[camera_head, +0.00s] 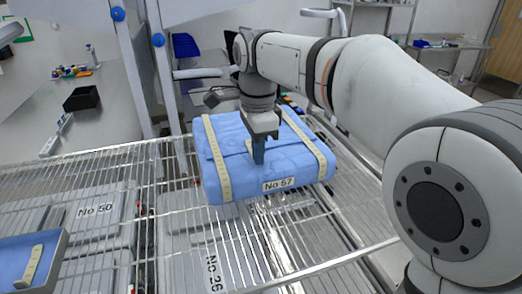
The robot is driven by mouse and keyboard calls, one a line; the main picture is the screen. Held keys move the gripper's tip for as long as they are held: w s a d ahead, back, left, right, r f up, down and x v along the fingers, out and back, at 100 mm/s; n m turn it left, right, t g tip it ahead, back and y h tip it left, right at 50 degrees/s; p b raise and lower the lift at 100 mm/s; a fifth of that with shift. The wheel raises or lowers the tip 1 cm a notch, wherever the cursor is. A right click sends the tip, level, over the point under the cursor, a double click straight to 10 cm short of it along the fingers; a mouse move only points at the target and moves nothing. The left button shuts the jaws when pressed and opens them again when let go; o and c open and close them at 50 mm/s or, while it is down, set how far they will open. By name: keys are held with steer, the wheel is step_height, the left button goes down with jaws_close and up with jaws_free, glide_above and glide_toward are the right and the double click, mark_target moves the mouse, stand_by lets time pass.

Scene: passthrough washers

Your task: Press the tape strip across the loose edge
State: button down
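A blue wrapped pack (235,185) with a "No 67" label (279,184) on its front lies on the wire rack. One cream tape strip (218,165) runs over its left part and another (308,140) over its right part. A small cream piece (249,146) shows beside my gripper; the rest of it is hidden. My gripper (259,160) points down over the middle of the pack, its tips at or just above the wrap. Whether it touches the wrap or holds anything is unclear. The loose edge cannot be made out for certain.
A blue-lined tray (62,262) at lower left holds another cream strip (33,265). Grey boxes marked "No 50" (97,210) and "No 26" (213,270) sit below the wire rack (120,172). A black bin (82,98) stands on the left counter.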

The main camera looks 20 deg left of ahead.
steer(key=shift+f, duration=0.3)
stand_by(0.6)
stand_by(0.4)
steer(key=c, duration=1.6)
jaws_free()
steer(key=shift+o, duration=0.2)
steer(key=shift+r, duration=0.1)
